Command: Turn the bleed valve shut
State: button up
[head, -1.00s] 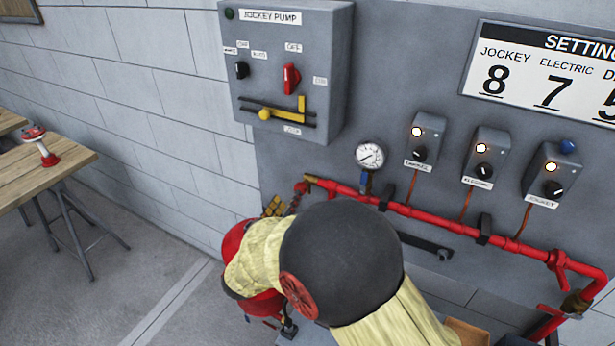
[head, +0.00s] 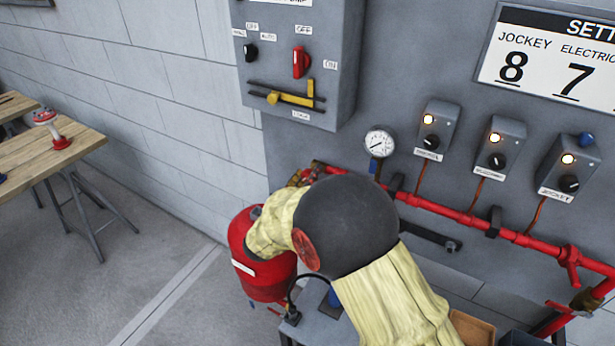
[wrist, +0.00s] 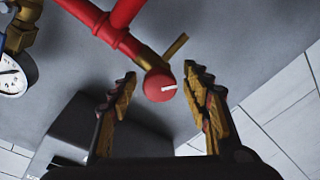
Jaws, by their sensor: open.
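A round red knob with a white mark (wrist: 160,86), which looks like the bleed valve, sits at the brass end of the red pipe. A brass lever or stem (wrist: 175,46) sticks out beside it. My gripper (wrist: 161,72) is open, with one finger on each side of the knob in the wrist view. Gaps show between the knob and both fingers, so I see no grip. In the head view my arm largely hides the gripper and the knob, near the left end of the red pipe (head: 445,210).
A pressure gauge (head: 380,142) stands above the pipe. A red tank (head: 265,285) stands below my arm. A wooden table (head: 85,143) is at left, with open floor between.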

jog(key=shift+c, duration=0.2)
jog(key=c, duration=1.1)
jog(key=shift+c, duration=0.2)
